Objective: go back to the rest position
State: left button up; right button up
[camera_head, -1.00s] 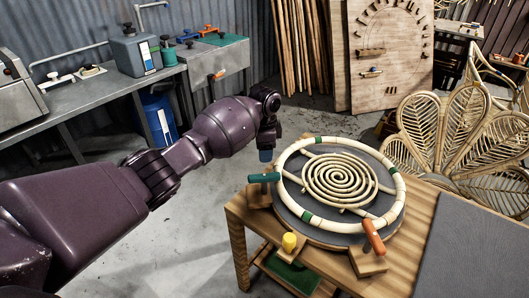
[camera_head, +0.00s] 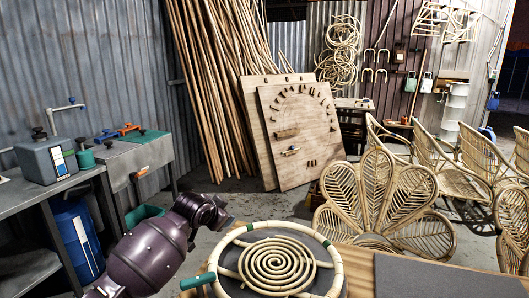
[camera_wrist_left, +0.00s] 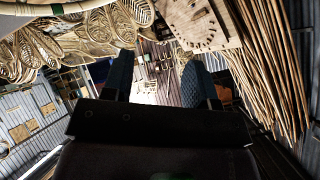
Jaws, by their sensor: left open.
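My left arm comes in low at the left of the head view, and its gripper end (camera_head: 214,213) is beside the rattan ring, left of it and slightly higher in the picture. In the left wrist view my left gripper (camera_wrist_left: 157,78) has its two dark fingers apart with nothing between them. The pale rattan ring with green bands (camera_head: 337,268) lies around a rattan spiral (camera_head: 278,264) on the wooden table (camera_head: 362,262). A green-handled clamp (camera_head: 198,281) sits at its left edge. My right gripper is not in view.
A grey bench (camera_head: 20,262) with a metal box (camera_head: 46,160) stands at the left. Long rattan poles (camera_head: 215,80) and a wooden pegged board (camera_head: 300,135) lean at the back. Rattan chairs (camera_head: 375,200) stand at the right. Some floor shows behind the table.

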pick_arm(q)
jog(key=s+a+f+n+y, duration=0.1)
jog(key=s+a+f+n, duration=0.2)
jog(key=s, duration=1.1)
jog(key=s+a+f+n+t+y, duration=0.1)
jog(key=s+a+f+n, duration=0.1)
jog(key=s+a+f, duration=0.5)
jog(key=s+a+f+n+y, duration=0.1)
jog(key=s+a+f+n, duration=0.2)
jog(key=s+f, duration=1.1)
jog(key=s+a, duration=0.2)
jog(key=s, duration=0.6)
jog(key=shift+s+f+n+y, duration=0.3)
jog(key=shift+f, duration=0.05)
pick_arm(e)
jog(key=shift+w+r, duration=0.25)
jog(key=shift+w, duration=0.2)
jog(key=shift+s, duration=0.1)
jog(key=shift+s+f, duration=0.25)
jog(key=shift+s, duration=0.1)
